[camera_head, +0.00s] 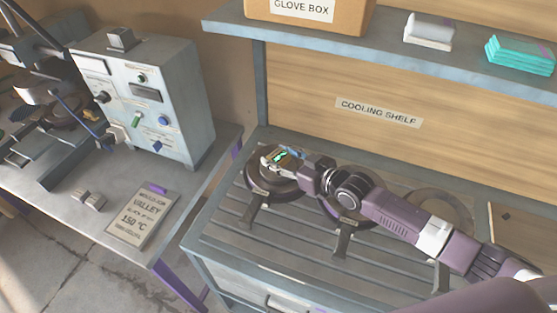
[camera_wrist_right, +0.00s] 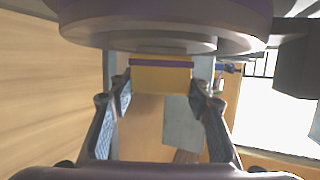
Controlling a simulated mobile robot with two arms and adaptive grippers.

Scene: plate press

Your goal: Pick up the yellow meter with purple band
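My right gripper (camera_head: 283,158) is over the left end of the slatted table in the head view. In the right wrist view its two fingertips (camera_wrist_right: 160,82) stand against both sides of the yellow meter with purple band (camera_wrist_right: 160,77), and it looks shut on it. The purple band runs across the meter's top edge in that view. In the head view only a small part of the meter (camera_head: 284,156) shows, with a teal-green face; the fingers hide the rest. Whether it touches the round plate below is unclear. My left gripper is not in view.
The slatted table (camera_head: 240,238) holds round dark plates with handles; my right arm crosses above them. Behind is the COOLING SHELF wall label (camera_head: 379,112), with an upper shelf (camera_head: 330,45) overhead.

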